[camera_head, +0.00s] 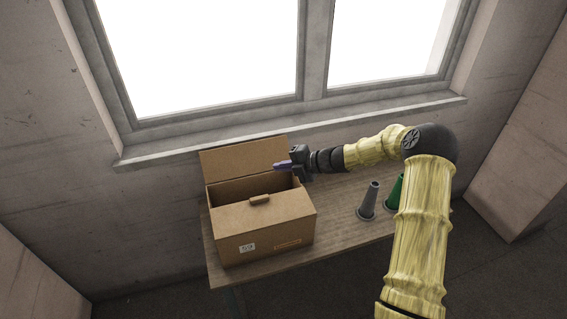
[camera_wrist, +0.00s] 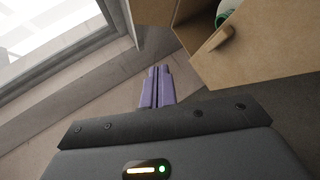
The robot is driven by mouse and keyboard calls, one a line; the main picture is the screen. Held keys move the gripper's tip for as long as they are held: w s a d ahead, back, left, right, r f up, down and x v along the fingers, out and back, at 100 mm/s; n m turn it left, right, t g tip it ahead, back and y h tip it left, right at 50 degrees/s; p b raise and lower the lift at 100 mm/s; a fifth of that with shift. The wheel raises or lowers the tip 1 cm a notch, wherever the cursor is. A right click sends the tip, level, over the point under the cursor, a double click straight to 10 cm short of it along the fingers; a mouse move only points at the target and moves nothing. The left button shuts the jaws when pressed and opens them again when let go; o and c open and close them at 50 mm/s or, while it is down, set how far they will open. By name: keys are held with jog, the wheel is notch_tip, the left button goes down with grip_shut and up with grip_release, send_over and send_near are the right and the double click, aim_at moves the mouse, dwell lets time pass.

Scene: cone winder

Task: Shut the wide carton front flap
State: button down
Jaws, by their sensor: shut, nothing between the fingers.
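The wide brown carton (camera_head: 233,247) stands on the left part of the table. Its front flap (camera_head: 283,207), with a small handle block (camera_head: 260,199), lies over the near part of the top and looks about level. The handle block also shows in the wrist view (camera_wrist: 214,42). The back flap (camera_head: 235,160) stands up, and the top is open between the two flaps. My gripper (camera_head: 279,165) is shut and empty, its purple fingers (camera_wrist: 156,87) pointing left by the right end of the back flap. I cannot tell whether they touch it.
A grey cone (camera_head: 369,203) and a green cone (camera_head: 394,192) stand on the table (camera_head: 338,235) right of the carton, the green one partly behind my arm. A white and green thing (camera_wrist: 225,12) shows inside the carton. The window and its sill (camera_head: 235,143) are close behind.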

jog(key=s+d+r+m+g+h+b, duration=0.1)
jog(key=s+d+m+h, duration=0.2)
jog(key=s+m, duration=0.7)
jog(key=s+d+r+m+h+b, duration=0.1)
jog(key=s+d+m+h, duration=0.3)
jog(key=s+m, duration=0.5)
jog(key=s+d+r+m+g+h+b, duration=0.1)
jog(key=s+d+r+m+h, duration=0.1)
jog(key=s+m, duration=0.8)
jog(key=shift+s+d+m+g+h+b, duration=0.35)
jog(key=shift+s+d+h, duration=0.4)
jog(key=shift+s+h, duration=1)
jog(key=shift+s+y, duration=0.25)
jog(key=shift+y, duration=0.1)
